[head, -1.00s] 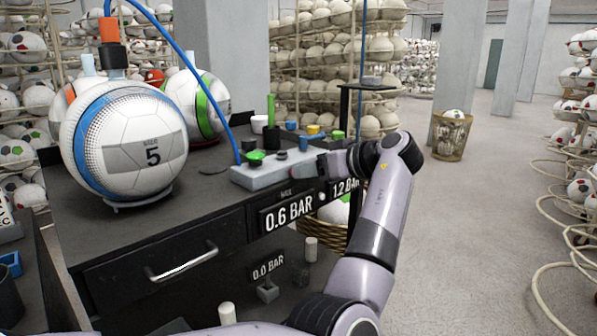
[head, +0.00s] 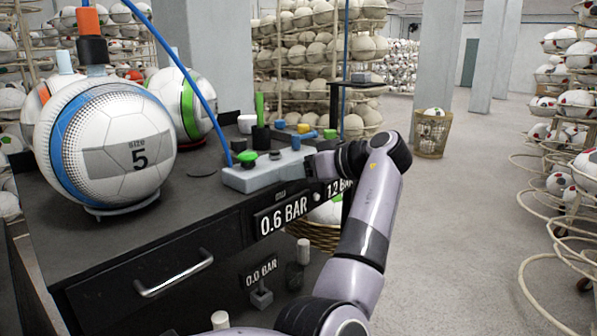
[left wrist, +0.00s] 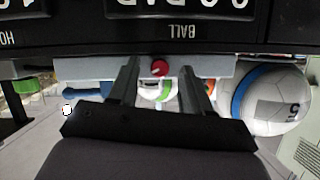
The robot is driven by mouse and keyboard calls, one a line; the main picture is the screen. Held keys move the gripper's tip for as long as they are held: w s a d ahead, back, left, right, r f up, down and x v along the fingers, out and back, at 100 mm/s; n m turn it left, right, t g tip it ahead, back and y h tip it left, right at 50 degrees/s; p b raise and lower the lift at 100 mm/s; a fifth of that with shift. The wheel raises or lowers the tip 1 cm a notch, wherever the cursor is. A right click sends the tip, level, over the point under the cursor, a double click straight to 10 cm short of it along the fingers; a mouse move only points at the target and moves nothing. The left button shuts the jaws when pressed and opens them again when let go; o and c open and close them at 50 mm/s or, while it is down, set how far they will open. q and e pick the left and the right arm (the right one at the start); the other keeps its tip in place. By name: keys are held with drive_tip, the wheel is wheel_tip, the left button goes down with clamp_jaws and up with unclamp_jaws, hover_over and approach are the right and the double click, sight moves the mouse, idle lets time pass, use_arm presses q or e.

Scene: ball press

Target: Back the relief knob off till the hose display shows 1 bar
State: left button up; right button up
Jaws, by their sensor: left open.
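In the head view, the hose display (head: 337,188) reads 1.2 BAR and is partly covered by my left arm. The ball display (head: 283,215) beside it reads 0.6 BAR. The grey valve block (head: 262,174) sits above them at the bench edge. My left gripper (head: 314,166) is at the block's right end, its fingers hardly visible there. In the left wrist view, upside down, the left gripper (left wrist: 161,84) is open, with a small red knob (left wrist: 160,68) between its fingertips, apparently not gripped. I cannot read a label on it. My right gripper is not in view.
A size 5 ball (head: 105,145) with a blue band stands on the bench's left. A blue hose (head: 190,65) runs down to the block. Open floor (head: 470,230) lies to the right.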

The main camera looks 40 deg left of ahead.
use_arm(q)
clamp_jaws()
drive_tip(key=n+t+b, duration=0.1)
drive_tip(key=n+b, duration=0.1)
drive_tip(key=n+t+b, duration=0.1)
drive_tip(key=shift+s+n+t+b, duration=0.3)
drive_tip(key=shift+n+t+b, duration=0.05)
drive_tip(key=shift+n+t, duration=0.05)
unclamp_jaws()
idle(0.4)
